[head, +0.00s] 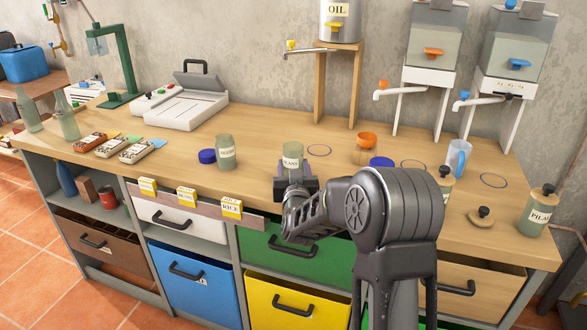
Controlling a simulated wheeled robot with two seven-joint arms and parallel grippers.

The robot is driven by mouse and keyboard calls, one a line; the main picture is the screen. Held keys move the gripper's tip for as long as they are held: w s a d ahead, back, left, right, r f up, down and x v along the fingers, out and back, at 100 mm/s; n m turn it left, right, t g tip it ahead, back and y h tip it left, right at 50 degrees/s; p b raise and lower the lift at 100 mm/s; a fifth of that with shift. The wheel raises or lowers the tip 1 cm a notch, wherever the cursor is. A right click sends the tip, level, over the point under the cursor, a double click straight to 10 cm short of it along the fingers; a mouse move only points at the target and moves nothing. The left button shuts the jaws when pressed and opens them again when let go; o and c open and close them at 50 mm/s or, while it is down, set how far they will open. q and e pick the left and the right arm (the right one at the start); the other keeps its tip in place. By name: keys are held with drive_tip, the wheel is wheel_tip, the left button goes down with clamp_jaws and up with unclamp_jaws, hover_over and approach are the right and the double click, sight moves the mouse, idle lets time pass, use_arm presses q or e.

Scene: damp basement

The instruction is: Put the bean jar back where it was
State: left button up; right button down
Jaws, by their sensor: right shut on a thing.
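The bean jar (291,151) is a greenish glass jar without a lid, with a pale label that seems to read BEANS. My right gripper (294,182) is shut on it from the front, near the front edge of the workbench (262,133). The jar is upright; I cannot tell whether its base touches the top. My left gripper is not in view.
Dispenser spouts overhang the back.

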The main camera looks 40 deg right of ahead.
drive_tip(key=shift+f+b, duration=0.2)
drive_tip(key=shift+b, duration=0.1)
drive_tip(key=c, duration=0.6)
unclamp_jaws()
drive_tip(key=shift+s+r+p, duration=0.15)
drive_tip(key=shift+r+p, duration=0.1)
drive_tip(key=shift+p, duration=0.1)
drive_tip(key=v, duration=1.1)
drive_tip(key=shift+s+a+f+b, duration=0.1)
drive_tip(key=shift+s+a+b, duration=0.15)
drive_tip(key=shift+s+b, duration=0.1)
